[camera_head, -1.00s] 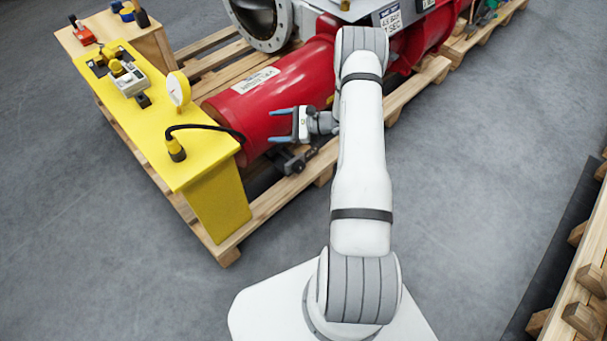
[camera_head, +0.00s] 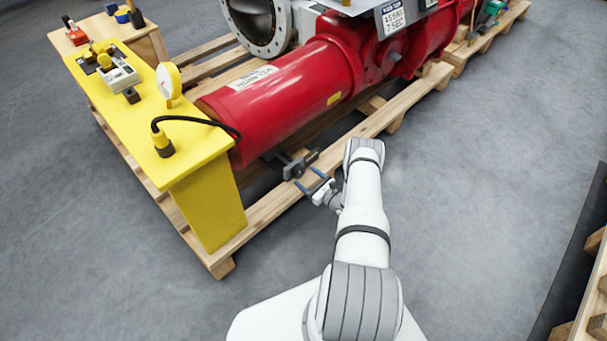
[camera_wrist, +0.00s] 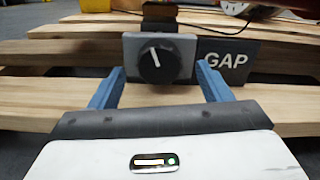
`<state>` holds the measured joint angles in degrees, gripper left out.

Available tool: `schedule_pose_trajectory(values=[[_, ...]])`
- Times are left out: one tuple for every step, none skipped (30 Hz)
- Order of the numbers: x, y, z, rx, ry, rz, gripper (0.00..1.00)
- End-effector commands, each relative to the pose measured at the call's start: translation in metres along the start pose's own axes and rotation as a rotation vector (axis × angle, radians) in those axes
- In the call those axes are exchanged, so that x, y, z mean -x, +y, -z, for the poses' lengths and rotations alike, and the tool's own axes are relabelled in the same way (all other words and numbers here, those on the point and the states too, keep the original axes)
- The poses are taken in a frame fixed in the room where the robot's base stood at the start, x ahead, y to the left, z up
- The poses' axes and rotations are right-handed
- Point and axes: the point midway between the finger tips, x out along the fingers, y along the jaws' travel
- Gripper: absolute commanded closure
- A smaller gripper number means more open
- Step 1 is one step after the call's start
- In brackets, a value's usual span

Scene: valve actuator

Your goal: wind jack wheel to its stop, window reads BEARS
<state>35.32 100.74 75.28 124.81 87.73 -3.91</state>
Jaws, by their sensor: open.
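The jack wheel (camera_wrist: 157,65) is a round black knob with a white mark pointing up and slightly left, on a grey block in the wrist view. The dark window plate (camera_wrist: 227,61) to its right reads GAP. In the head view the small dark jack (camera_head: 298,165) sits at the pallet's front edge below the red cylinder, its wheel too small to make out. My gripper (camera_head: 310,181) is open with blue fingers facing the jack. In the wrist view the fingers (camera_wrist: 160,88) stand either side of the wheel, with visible gaps; whether the tips reach its depth I cannot tell.
The red cylinder (camera_head: 290,90) lies above and behind the jack. A yellow bench (camera_head: 205,150) with a gauge (camera_head: 168,82) and a black cable (camera_head: 200,119) stands at left. The wooden pallet (camera_head: 375,122) runs beneath. Grey floor (camera_head: 470,190) is clear at right.

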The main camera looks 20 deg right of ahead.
Motion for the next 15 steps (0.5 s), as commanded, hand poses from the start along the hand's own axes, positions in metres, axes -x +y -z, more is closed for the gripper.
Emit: schedule_pose_trajectory(values=[[-0.010, 0.001, 0.002, 0.001, -0.002, -0.003, 0.29], [-0.014, 0.001, 0.002, 0.001, -0.002, -0.003, 0.29], [-0.020, 0.001, 0.001, 0.001, -0.003, -0.003, 0.29], [-0.024, 0.001, 0.001, 0.002, -0.002, -0.003, 0.29], [-0.028, 0.001, 0.001, 0.002, -0.002, -0.002, 0.29], [-0.032, 0.001, 0.001, 0.002, -0.001, -0.003, 0.29], [-0.034, 0.001, 0.001, 0.001, -0.001, -0.003, 0.29], [-0.036, 0.001, 0.000, 0.000, -0.001, -0.003, 0.29], [-0.038, 0.001, 0.000, 0.000, -0.001, -0.002, 0.29], [-0.039, 0.001, 0.000, 0.000, -0.001, -0.002, 0.29], [-0.040, 0.001, 0.000, -0.001, -0.001, -0.001, 0.29], [-0.041, 0.001, -0.001, -0.001, -0.001, -0.001, 0.29], [-0.041, 0.001, -0.001, -0.001, -0.001, -0.001, 0.29], [-0.041, 0.001, -0.001, -0.001, -0.001, -0.001, 0.29], [-0.041, 0.001, -0.001, -0.001, -0.001, -0.001, 0.29]])
